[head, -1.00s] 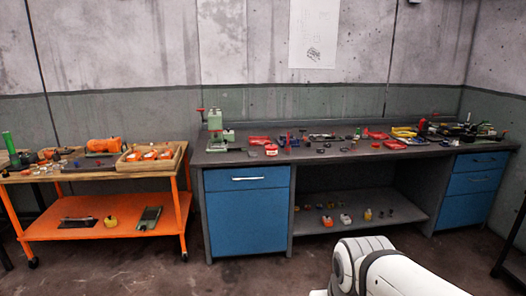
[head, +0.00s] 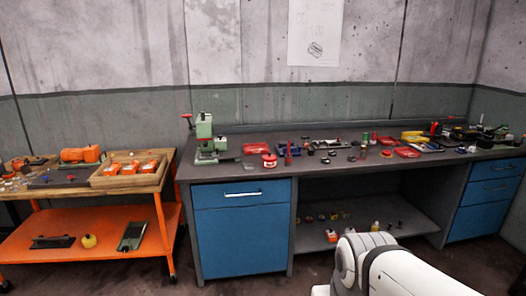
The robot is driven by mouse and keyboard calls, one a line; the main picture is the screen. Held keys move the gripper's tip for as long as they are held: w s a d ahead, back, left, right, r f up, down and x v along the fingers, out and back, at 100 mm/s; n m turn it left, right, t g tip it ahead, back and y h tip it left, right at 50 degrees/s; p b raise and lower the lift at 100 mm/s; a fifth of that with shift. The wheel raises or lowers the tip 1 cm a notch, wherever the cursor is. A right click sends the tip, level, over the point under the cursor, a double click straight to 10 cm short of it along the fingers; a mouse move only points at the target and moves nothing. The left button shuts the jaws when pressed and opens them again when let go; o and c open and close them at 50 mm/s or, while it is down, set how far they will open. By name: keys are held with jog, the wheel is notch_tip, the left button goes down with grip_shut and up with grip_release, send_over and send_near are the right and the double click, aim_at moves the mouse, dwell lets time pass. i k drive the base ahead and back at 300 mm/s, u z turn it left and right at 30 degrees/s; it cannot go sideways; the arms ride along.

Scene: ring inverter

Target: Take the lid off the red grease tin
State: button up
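A small round red tin (head: 269,160) with a pale band stands on the dark workbench top (head: 340,168), left of its middle. It looks like the red grease tin. At this size I cannot make out the seam of its lid, though the top looks covered. My white arm shows at the lower right, in front of the bench. My gripper is outside the view.
A green press (head: 205,140) stands left of the tin, and a red tray (head: 252,149) lies just behind it. Several small parts and tools crowd the bench to the right. An orange cart (head: 90,238) stands at the left. Floor shows between cart and bench.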

aim_at(268, 157)
jog(key=i, duration=3.05)
jog(key=u, duration=0.2)
